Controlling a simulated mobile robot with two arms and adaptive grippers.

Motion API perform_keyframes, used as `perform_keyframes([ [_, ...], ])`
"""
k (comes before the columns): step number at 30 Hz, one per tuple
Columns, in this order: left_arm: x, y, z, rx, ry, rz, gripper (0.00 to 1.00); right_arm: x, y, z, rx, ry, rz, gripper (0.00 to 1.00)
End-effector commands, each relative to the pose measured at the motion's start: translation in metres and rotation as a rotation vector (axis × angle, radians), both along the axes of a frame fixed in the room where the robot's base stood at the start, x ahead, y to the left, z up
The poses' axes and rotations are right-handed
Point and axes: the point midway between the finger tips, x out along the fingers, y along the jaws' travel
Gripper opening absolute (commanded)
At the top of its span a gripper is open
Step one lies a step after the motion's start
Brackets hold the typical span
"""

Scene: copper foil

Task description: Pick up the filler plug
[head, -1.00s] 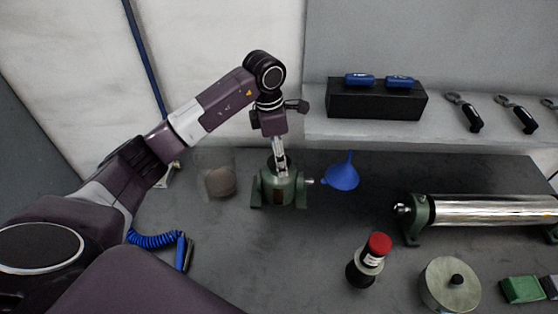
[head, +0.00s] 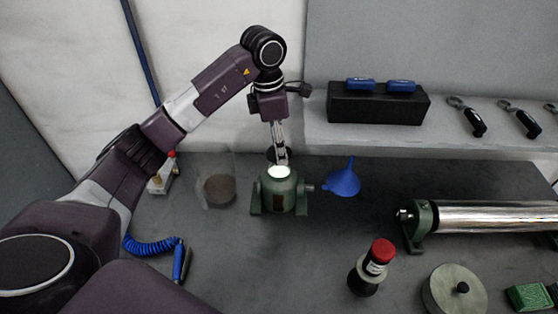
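The green pump housing (head: 280,194) stands on the dark bench left of centre, with a bright round opening (head: 279,172) on top. The dark filler plug (head: 272,155) is between the fingertips of my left gripper (head: 279,151), just above and behind that opening. The fingers look closed on it, and they partly hide it. The plug appears clear of the housing. My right gripper is not in view.
A blue funnel (head: 342,182) lies right of the housing, and a clear container with brown contents (head: 219,190) stands left. A red-capped bottle (head: 380,252), a round lidded metal pot (head: 455,292) and a steel roller (head: 490,216) are to the right. The front middle bench is free.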

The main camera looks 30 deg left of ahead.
Motion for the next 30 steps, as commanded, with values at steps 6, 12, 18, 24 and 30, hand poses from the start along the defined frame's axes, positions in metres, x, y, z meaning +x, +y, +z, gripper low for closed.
perform_keyframes([
  [6,0.002,0.001,0.058,0.002,-0.007,0.0,0.23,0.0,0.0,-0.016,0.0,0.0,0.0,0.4],
  [12,0.001,0.001,0.099,0.002,-0.006,0.001,0.23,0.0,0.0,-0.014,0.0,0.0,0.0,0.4],
  [18,0.001,0.0,0.126,0.002,-0.004,0.001,0.23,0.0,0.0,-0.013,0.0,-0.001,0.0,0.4],
  [24,0.001,0.0,0.141,0.0,-0.002,0.001,0.23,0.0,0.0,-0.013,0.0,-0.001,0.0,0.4],
  [30,0.0,0.0,0.145,0.0,0.0,0.001,0.23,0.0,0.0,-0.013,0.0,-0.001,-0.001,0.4],
])
